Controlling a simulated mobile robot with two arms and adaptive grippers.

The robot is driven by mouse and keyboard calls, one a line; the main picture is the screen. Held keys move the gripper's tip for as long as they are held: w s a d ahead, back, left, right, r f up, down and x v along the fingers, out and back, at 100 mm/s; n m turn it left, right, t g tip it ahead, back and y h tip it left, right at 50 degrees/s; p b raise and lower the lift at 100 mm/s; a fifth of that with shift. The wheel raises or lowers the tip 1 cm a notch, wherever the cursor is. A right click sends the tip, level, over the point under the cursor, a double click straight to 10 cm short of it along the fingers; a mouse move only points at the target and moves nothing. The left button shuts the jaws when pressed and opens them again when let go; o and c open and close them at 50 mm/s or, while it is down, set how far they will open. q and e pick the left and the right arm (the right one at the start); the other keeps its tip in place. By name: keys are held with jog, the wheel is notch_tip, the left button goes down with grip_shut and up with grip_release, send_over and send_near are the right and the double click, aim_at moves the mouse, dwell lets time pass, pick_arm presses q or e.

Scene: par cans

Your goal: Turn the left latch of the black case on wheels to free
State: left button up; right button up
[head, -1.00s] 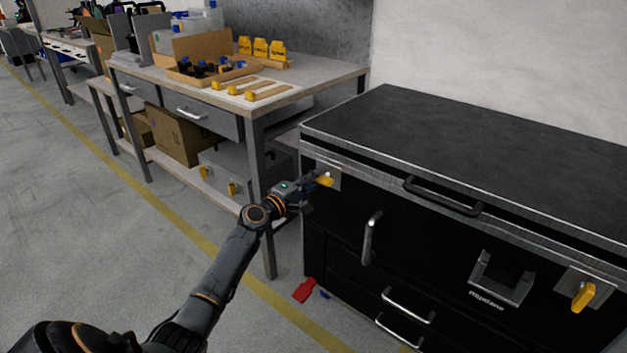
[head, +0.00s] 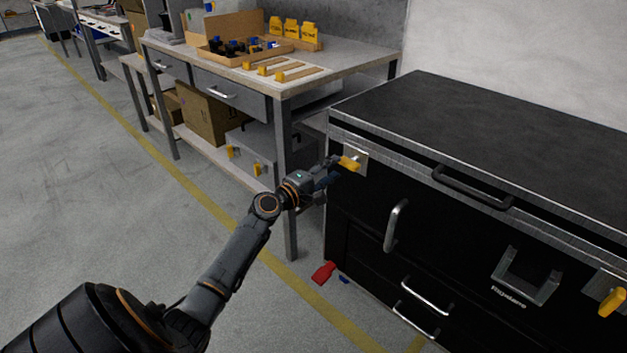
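The black case (head: 450,112) stands at the right; its wheels do not show. Its left latch (head: 349,163) is a yellow lever on a pale metal plate at the front's upper left corner. The lever lies nearly level, tilted slightly. My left gripper (head: 332,171) is at the lever's left end, with its fingertips touching it or very close. The fingers are small and dark, so I cannot tell whether they are shut on it. The right latch (head: 612,302), also yellow, points steeply up and is cut by the right edge. My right gripper is not in view.
A workbench (head: 330,85) with boxes and yellow bottles stands close to the case's left side, behind my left arm. The case front has protruding handles (head: 396,226). A red item (head: 323,272) and a small blue one lie on the floor. The floor at left is clear.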

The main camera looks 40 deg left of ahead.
pick_arm(q)
jog(key=s, duration=0.8)
jog(key=shift+s+a, duration=0.15)
jog(key=shift+a, duration=0.15)
